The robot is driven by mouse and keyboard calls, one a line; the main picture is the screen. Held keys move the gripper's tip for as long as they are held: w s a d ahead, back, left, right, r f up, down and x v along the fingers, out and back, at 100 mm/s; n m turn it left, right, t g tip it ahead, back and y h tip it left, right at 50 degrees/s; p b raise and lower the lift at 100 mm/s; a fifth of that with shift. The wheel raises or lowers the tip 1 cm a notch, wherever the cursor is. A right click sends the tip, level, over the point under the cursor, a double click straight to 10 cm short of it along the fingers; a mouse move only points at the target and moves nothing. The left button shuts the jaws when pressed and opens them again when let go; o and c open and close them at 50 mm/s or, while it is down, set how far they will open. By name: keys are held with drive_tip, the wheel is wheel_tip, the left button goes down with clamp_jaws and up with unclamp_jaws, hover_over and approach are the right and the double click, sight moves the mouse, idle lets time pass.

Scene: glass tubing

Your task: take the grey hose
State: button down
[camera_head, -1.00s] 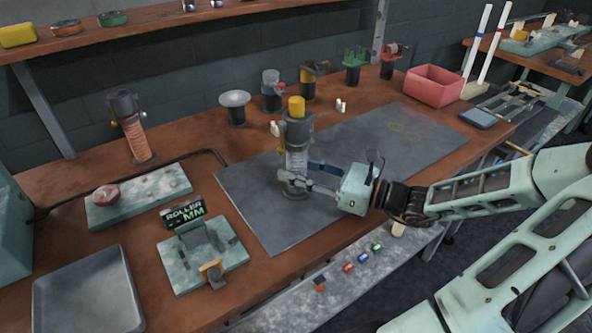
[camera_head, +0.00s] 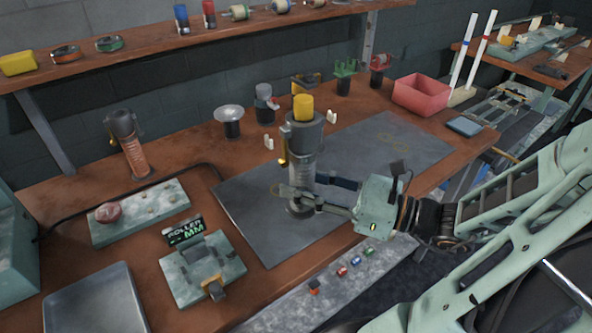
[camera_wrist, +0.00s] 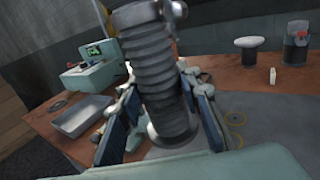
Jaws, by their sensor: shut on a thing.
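The grey hose (camera_head: 303,165) is a ribbed grey upright piece with a dark head; a yellow piece (camera_head: 303,107) shows at its top. It is over the left part of the dark mat (camera_head: 240,205). My gripper (camera_head: 301,194) is shut on its lower part, coming from the right.
A similar orange-bodied piece (camera_head: 136,160) stands at the back left. A fixture block (camera_head: 200,268) and grey tray (camera_head: 95,305) are at the front left. A white dish stand (camera_head: 229,118) and red bin (camera_head: 422,94) stand behind. The mat's right part is mostly clear.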

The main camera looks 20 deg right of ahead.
sight(302, 186)
drive_tip(key=shift+s+a+r, duration=0.1)
drive_tip(key=shift+s+r, duration=0.3)
drive_tip(key=shift+s, duration=0.1)
drive_tip(key=p, duration=0.2)
drive_tip(key=shift+s+r+p, duration=0.15)
drive_tip(key=shift+r+p, duration=0.1)
drive_tip(key=shift+p, duration=0.05)
drive_tip(key=shift+s+r+p, duration=0.25)
drive_tip(key=shift+s+p, duration=0.05)
drive_tip(key=shift+p, duration=0.7)
drive_tip(key=p, duration=0.2)
drive_tip(key=shift+s+a+p, duration=0.15)
drive_tip(key=shift+s+p, duration=0.2)
drive_tip(key=shift+s, duration=0.05)
drive_tip(key=shift+s+f, duration=0.1)
